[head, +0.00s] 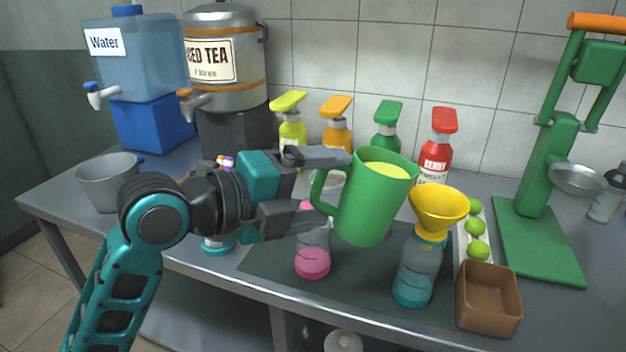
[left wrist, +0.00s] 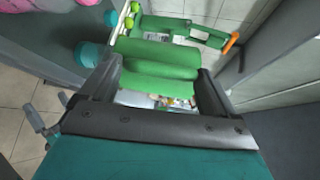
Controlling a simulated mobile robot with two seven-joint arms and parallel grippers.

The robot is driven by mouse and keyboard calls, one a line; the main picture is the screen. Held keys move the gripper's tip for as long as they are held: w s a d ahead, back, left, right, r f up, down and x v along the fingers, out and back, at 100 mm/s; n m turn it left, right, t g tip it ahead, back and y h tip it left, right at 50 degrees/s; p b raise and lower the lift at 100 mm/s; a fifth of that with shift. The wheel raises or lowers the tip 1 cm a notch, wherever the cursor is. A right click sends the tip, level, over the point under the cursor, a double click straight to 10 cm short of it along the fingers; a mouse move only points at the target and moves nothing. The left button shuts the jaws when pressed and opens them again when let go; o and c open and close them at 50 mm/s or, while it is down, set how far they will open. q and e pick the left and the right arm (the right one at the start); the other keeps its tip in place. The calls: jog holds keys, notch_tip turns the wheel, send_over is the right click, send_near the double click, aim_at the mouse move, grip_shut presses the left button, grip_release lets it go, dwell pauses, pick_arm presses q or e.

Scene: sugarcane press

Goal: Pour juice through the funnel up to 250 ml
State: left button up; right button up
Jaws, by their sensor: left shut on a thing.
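My left gripper (head: 312,185) is shut on the green pitcher (head: 375,205) at its handle side. The pitcher holds yellow-green juice (head: 385,171) near its rim and is tilted slightly to the right, raised above the counter. It also shows between the fingers in the left wrist view (left wrist: 158,68). A yellow funnel (head: 439,208) sits in the mouth of a clear bottle (head: 418,268) just right of the pitcher. The bottle has teal at its bottom; I cannot read any level marks. My right gripper is not in view.
A bottle with pink at its bottom (head: 313,250) stands left of the funnel bottle. A brown box (head: 488,298) and a tray with limes (head: 476,228) are at its right. Several pump bottles (head: 387,126) line the wall. A green press (head: 545,170) stands at the right.

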pick_arm(q)
jog(key=r+p, duration=0.1)
jog(key=p, duration=0.1)
jog(key=d+r+y+p, duration=0.1)
jog(key=r+p, duration=0.1)
jog(key=p, duration=0.1)
jog(key=shift+w+r+m+g+y, duration=0.1)
jog(key=shift+r+m+g+y, duration=0.15)
jog(key=shift+m+g+y, duration=0.05)
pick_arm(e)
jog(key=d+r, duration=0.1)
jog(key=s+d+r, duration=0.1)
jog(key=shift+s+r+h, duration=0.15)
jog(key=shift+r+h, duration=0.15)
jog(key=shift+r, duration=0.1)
pick_arm(q)
jog(key=r+p, duration=0.1)
jog(key=p, duration=0.1)
jog(key=shift+d+p, duration=0.25)
jog(key=shift+p, duration=0.1)
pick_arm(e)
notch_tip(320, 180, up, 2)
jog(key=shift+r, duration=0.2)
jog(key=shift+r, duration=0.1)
